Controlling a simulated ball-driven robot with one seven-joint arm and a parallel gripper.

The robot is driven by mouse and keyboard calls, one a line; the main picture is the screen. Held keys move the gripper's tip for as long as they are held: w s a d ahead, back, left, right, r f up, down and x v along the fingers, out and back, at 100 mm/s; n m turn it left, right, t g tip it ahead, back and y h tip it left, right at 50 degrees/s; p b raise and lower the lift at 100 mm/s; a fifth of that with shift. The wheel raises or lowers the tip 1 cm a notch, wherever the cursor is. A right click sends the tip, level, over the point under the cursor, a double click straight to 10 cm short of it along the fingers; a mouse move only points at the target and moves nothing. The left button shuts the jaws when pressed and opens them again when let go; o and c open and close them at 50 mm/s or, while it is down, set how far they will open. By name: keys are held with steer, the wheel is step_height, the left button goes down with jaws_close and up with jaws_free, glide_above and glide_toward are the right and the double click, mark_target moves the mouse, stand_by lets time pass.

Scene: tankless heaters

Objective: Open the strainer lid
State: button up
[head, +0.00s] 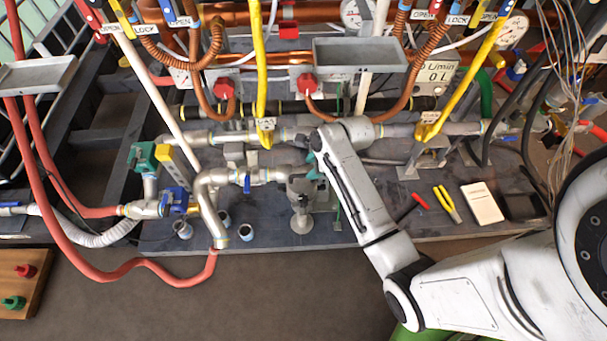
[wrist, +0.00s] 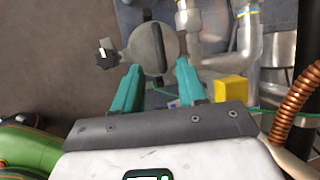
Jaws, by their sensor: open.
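The strainer lid (wrist: 140,44) is a round grey disc with a black bar handle (wrist: 156,45) across it in the wrist view. My gripper (wrist: 158,66) has teal fingers, open and apart, with tips near the lid's lower edge on either side of the handle's lower end. I cannot tell whether they touch it. In the head view the grey strainer body (head: 301,205) stands on the bench at the end of a pipe branch. My gripper (head: 312,166) is just above it there, and the arm hides part of the lid.
A black knob (wrist: 105,53) sticks out left of the lid. A blue valve handle (head: 247,182) and a bent pipe (head: 208,190) stand left of the strainer. Yellow pliers (head: 447,203) and a white notepad (head: 482,203) lie on the right. Hoses hang over the bench.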

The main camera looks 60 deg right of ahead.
mark_target(303, 176)
steer(key=b+x, duration=0.1)
steer(key=x, duration=0.5)
jaws_close()
stand_by(0.3)
stand_by(0.4)
